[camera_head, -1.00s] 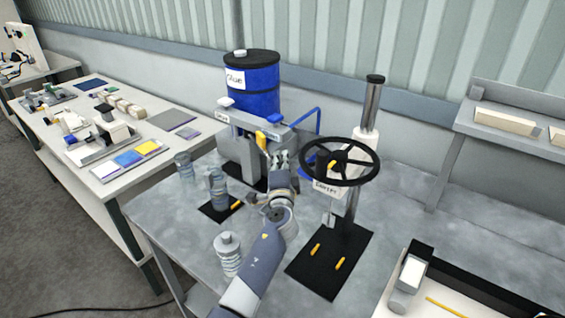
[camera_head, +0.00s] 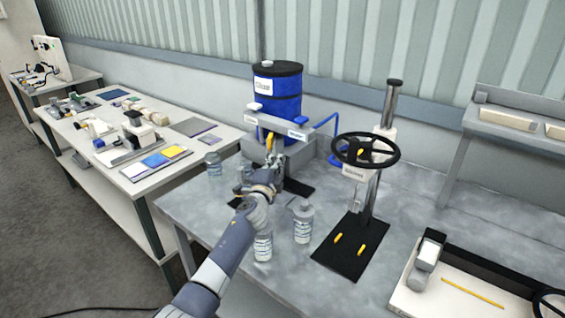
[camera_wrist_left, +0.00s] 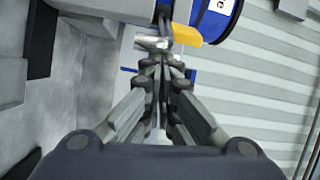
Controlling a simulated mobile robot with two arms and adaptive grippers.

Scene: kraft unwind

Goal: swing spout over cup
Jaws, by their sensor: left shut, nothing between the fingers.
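The glue dispenser is a blue drum (camera_head: 277,92) on a grey stand with a bar (camera_head: 282,127) across its front. A yellow handle (camera_head: 270,143) hangs below the bar; it also shows in the wrist view (camera_wrist_left: 186,35). My left gripper (camera_head: 266,168) is just below the handle. Its fingers (camera_wrist_left: 160,66) are closed together and empty in the wrist view, with the yellow part just beyond them. I cannot tell whether they touch it. A clear cup (camera_head: 243,172) shows partly behind my left arm. The spout's outlet is hidden. My right gripper is not in view.
Labelled bottles (camera_head: 303,222) and (camera_head: 262,246) stand near the front of the table, close to my left forearm. A clear jar (camera_head: 213,165) stands at the left. A press with a black handwheel (camera_head: 365,150) stands at right.

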